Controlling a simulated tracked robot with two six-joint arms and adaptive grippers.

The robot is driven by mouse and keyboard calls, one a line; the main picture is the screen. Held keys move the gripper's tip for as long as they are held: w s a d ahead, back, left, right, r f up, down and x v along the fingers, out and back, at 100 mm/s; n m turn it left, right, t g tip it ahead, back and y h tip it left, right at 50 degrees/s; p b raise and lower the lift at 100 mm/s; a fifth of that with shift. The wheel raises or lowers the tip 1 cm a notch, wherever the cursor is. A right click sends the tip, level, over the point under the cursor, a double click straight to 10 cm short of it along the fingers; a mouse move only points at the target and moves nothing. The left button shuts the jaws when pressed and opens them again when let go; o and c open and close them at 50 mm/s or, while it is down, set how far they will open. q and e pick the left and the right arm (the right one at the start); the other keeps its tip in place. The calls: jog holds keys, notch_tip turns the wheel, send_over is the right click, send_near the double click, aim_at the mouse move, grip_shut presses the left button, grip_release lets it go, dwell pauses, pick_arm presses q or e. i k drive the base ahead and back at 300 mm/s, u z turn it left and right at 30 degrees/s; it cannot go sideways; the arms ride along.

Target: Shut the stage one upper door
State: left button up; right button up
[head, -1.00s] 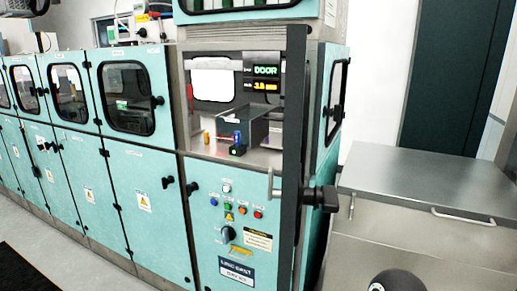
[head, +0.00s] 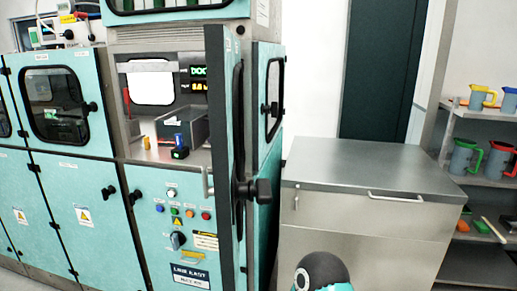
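The stage one upper door (head: 222,110) stands open on the front of the teal machine. I see it almost edge-on as a tall, narrow dark panel, with a black handle (head: 262,190) sticking out on its right side. The bay (head: 160,152) to the left of the door is uncovered. It holds a dark grey block (head: 188,128), a small yellow part (head: 147,143) and a lit display (head: 198,79). A rounded dark and teal piece of my own arm shows at the bottom edge. Neither gripper's fingers are in view.
A steel cabinet (head: 365,175) with a bar handle stands right of the machine. Shelves (head: 480,115) with colored jugs are at the far right. A control panel (head: 180,222) with buttons and a knob is below the bay.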

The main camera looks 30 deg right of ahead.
aim_at(225, 70)
jog(key=z, duration=0.05)
jog(key=k, duration=1.55)
jog(key=z, duration=0.5)
jog(key=i, duration=1.65)
jog(key=u, duration=0.05)
